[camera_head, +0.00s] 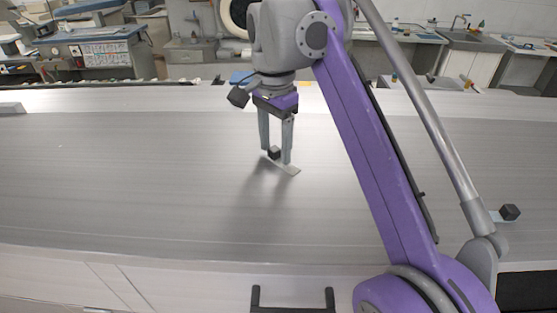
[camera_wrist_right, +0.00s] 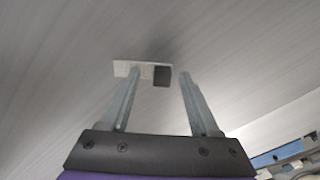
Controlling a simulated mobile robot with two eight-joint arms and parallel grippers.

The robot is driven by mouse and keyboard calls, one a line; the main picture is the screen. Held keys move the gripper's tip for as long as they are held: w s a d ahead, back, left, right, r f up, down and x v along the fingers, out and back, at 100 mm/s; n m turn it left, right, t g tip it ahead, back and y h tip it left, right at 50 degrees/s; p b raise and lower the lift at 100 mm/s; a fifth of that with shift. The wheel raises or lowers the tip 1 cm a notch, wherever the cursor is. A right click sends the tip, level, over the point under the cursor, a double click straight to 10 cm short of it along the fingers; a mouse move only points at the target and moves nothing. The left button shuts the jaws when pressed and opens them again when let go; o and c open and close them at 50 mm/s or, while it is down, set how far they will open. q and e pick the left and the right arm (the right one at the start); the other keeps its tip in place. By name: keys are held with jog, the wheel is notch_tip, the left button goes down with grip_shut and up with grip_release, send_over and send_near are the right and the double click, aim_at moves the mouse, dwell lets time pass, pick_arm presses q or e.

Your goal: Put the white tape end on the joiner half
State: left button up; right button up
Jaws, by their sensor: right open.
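A small flat whitish strip (camera_head: 291,168) with a dark block (camera_head: 274,153) lies on the grey ironer surface near the middle. I take it for the white tape end. My right gripper (camera_head: 276,157) points down over it, open, its fingers on either side of the dark block. In the right wrist view the whitish strip (camera_wrist_right: 127,69) and the dark block (camera_wrist_right: 162,77) show at the fingertips; I cannot tell whether the fingers touch the block. A second pale piece (camera_head: 496,215) with a dark block (camera_head: 510,212) lies far right, possibly the joiner half. My left gripper is not in view.
The long grey ironer bed (camera_head: 120,180) is mostly bare. A pale block (camera_head: 12,108) lies at its far left edge. A black handle (camera_head: 292,305) is at the front edge. Benches and a sink (camera_head: 465,38) stand behind.

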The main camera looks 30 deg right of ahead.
jog(key=shift+w, duration=0.15)
grip_shut()
